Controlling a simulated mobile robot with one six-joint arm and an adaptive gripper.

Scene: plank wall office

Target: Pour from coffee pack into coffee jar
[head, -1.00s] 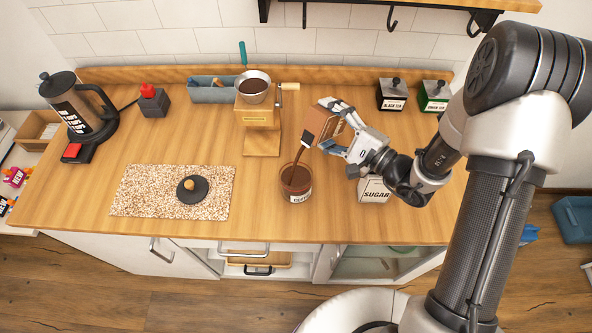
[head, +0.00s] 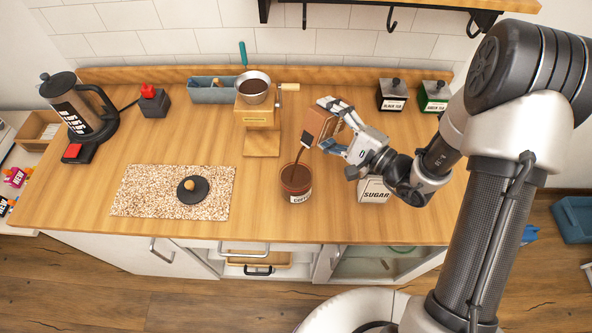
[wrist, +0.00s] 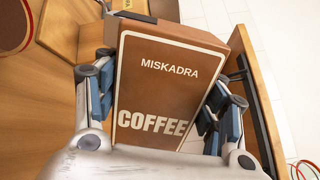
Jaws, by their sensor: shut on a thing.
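My gripper (head: 345,130) is shut on the brown coffee pack (head: 318,124), which is tilted with its dark mouth down to the left. In the wrist view the pack (wrist: 160,100) sits between both fingers, its MISKADRA COFFEE label facing the camera. A brown stream runs from its mouth down into the open coffee jar (head: 297,195), which stands upright below and to the left of the gripper. The jar looks filled with brown close to its rim. A round black lid with a wooden knob (head: 193,189) lies on a speckled mat (head: 140,190) to the left.
A SUGAR jar (head: 374,190) stands right of the coffee jar, under my gripper. A wooden grinder (head: 257,117) stands behind. Black tea (head: 392,96) and green tea (head: 434,97) tins stand back right. A coffee maker (head: 84,112) is at left.

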